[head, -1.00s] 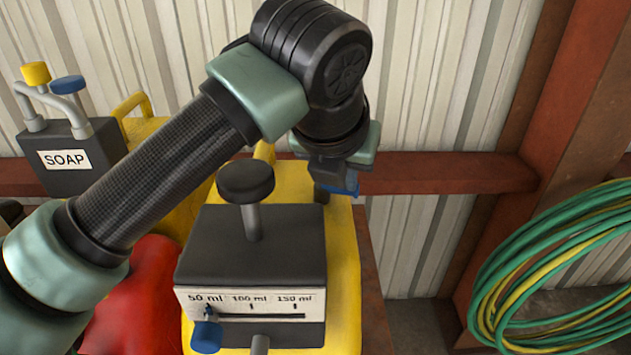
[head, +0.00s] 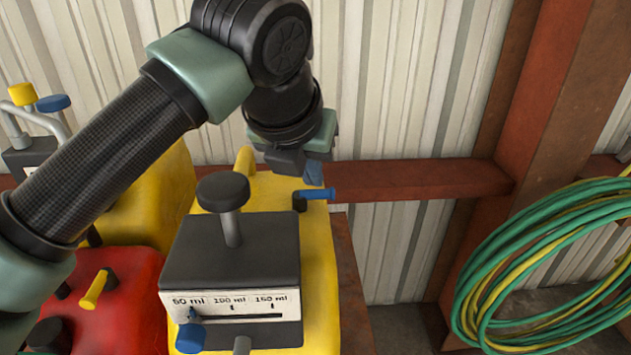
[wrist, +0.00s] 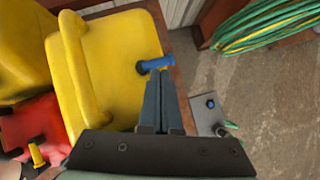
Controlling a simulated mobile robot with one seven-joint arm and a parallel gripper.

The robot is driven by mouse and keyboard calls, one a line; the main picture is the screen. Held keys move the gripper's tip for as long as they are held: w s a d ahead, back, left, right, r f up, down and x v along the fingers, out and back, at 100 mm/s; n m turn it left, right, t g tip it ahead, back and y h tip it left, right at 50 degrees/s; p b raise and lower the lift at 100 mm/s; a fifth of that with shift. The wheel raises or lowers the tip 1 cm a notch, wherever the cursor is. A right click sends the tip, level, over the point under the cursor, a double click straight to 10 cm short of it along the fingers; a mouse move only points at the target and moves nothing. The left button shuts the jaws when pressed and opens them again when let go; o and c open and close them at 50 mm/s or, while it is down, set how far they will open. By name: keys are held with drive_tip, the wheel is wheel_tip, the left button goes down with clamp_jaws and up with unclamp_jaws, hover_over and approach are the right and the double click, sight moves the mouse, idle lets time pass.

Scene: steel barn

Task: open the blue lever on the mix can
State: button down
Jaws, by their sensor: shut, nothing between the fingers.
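The blue lever (head: 318,193) sits on a dark pivot on top of a yellow can (head: 325,260), near its right rear edge, and points right. In the wrist view the blue lever (wrist: 157,64) reaches from the yellow can (wrist: 120,50) out past its edge. My gripper (head: 314,180) is shut and empty, with its fingertips just above or beside the lever in the head view. In the wrist view my gripper (wrist: 160,78) has its fingertips right by the lever; I cannot tell whether they touch.
A dark dosing box (head: 232,265) with a knob and ml scale stands in front of the lever. A red can with a yellow lever (head: 95,288) is at lower left. Coiled green hoses (head: 545,265) hang at right. A rusty beam (head: 420,180) runs behind.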

drive_tip(key=d+b+v, duration=0.2)
drive_tip(key=v, duration=0.8)
drive_tip(key=shift+s, duration=0.45)
drive_tip(key=shift+s+d, duration=0.1)
drive_tip(key=shift+d, duration=0.1)
